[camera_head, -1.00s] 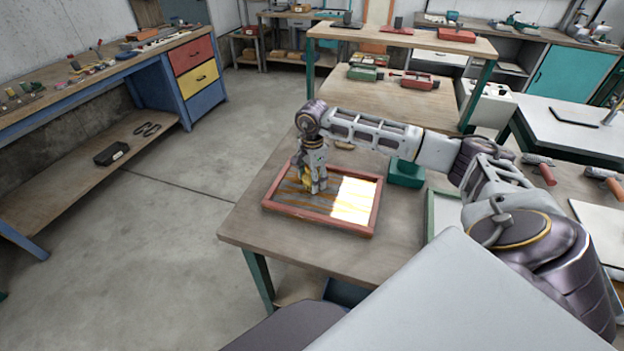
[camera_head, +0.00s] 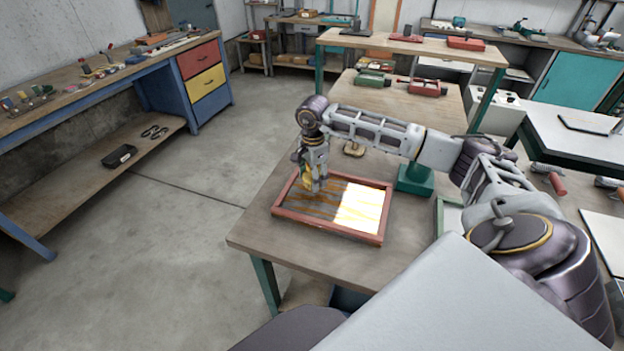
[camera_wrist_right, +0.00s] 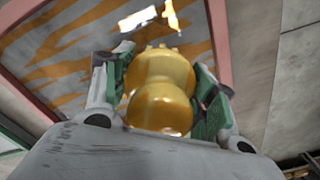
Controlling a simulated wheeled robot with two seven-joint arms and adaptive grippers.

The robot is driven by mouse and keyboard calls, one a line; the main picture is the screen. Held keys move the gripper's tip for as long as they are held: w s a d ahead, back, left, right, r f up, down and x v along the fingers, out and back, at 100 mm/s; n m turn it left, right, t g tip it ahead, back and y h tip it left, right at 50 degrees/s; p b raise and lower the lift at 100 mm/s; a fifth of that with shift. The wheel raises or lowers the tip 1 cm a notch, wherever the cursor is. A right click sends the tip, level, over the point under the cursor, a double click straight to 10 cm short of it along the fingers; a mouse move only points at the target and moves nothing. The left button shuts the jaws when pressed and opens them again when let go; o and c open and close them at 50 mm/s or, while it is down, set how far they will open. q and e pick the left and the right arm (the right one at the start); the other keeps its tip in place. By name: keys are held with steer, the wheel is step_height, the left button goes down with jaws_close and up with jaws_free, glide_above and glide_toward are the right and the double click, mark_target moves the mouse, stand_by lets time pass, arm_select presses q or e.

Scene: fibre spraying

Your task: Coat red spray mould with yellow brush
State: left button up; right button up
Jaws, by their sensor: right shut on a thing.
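The red-framed spray mould (camera_head: 325,229) lies flat on the wooden table. Its inner surface shows orange-yellow streaks and a bright glare on the right half. My right gripper (camera_head: 314,186) is above the mould's far left part, pointing down, shut on the yellow brush (camera_head: 307,179). In the right wrist view the rounded yellow brush handle (camera_wrist_right: 162,92) sits between the green-padded fingers, with the streaked mould (camera_wrist_right: 75,65) beyond. The bristles are hidden, so I cannot tell whether they touch the surface. My left gripper is not in view.
A green container (camera_head: 415,180) stands right of the mould, close to my right forearm. A small tan object (camera_head: 354,149) lies behind the mould. The wooden table (camera_head: 262,238) is bare at its front left. A blue-framed workbench (camera_head: 90,88) stands at the left.

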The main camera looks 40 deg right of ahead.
steer(key=shift+w+r+p, duration=0.2)
steer(key=shift+r+p, duration=0.2)
steer(key=shift+r, duration=0.5)
step_height(320, 180, up, 2)
steer(key=shift+s+r+p, duration=0.15)
steer(key=shift+p, duration=0.4)
steer(key=shift+r, duration=0.45)
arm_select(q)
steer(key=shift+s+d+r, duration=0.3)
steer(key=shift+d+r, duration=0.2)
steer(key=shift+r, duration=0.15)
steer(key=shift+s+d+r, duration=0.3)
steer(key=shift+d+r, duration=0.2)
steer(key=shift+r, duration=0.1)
